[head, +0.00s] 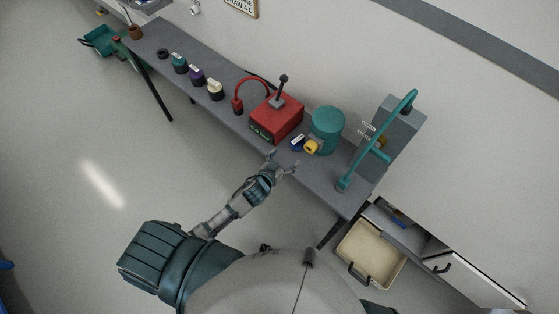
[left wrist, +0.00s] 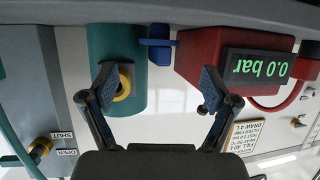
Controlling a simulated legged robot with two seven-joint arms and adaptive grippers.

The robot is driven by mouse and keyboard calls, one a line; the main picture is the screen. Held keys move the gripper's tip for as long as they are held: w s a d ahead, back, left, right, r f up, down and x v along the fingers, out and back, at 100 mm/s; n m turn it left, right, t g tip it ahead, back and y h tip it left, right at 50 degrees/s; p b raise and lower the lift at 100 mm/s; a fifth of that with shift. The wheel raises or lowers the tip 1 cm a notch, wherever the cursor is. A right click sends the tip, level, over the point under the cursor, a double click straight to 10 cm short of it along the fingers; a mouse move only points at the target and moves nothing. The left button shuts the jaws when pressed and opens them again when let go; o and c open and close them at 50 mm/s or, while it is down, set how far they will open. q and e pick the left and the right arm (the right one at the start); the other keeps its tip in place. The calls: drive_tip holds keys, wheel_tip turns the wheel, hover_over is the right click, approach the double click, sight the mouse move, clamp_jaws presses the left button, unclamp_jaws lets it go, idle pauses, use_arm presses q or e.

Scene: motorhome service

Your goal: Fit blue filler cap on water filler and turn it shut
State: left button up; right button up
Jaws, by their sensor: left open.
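The blue filler cap (head: 297,142) lies on the grey bench between the red box and the teal tank; it also shows as a blue winged piece in the left wrist view (left wrist: 157,43). The teal tank (head: 327,124) has a yellow-ringed opening (head: 311,146) facing the bench front, seen in the left wrist view (left wrist: 123,82); it looks like the water filler. My left gripper (head: 284,159) is open and empty at the bench's front edge, short of the cap. In the left wrist view its fingers (left wrist: 158,88) are spread, one overlapping the yellow ring. My right gripper is out of view.
The red box (head: 275,119) with a gauge reading 0.0 bar stands left of the cap. A grey unit with a teal pipe (head: 378,150) stands right of the tank. Several small pots, one cream (head: 215,91), line the bench's left part. An open cream drawer (head: 370,254) is below right.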

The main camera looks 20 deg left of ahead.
use_arm(q)
drive_tip(key=s+a+f+g+y, duration=0.15)
drive_tip(key=s+g, duration=0.35)
drive_tip(key=s, duration=0.8)
drive_tip(key=s+a+g+y, duration=0.1)
drive_tip(key=s+a+g, duration=0.3)
drive_tip(key=s, duration=0.8)
wheel_tip(320, 180, down, 24)
drive_tip(key=s+d+g, duration=0.1)
drive_tip(key=d+g, duration=0.1)
drive_tip(key=s+a+f, duration=0.1)
drive_tip(key=s+f, duration=0.8)
drive_tip(key=s+a+f+g, duration=0.1)
drive_tip(key=s+a+f, duration=0.1)
drive_tip(key=s+f, duration=0.7)
drive_tip(key=shift+s+a+f+m, duration=0.15)
drive_tip(key=shift+s+a+m, duration=0.15)
drive_tip(key=shift+s, duration=0.35)
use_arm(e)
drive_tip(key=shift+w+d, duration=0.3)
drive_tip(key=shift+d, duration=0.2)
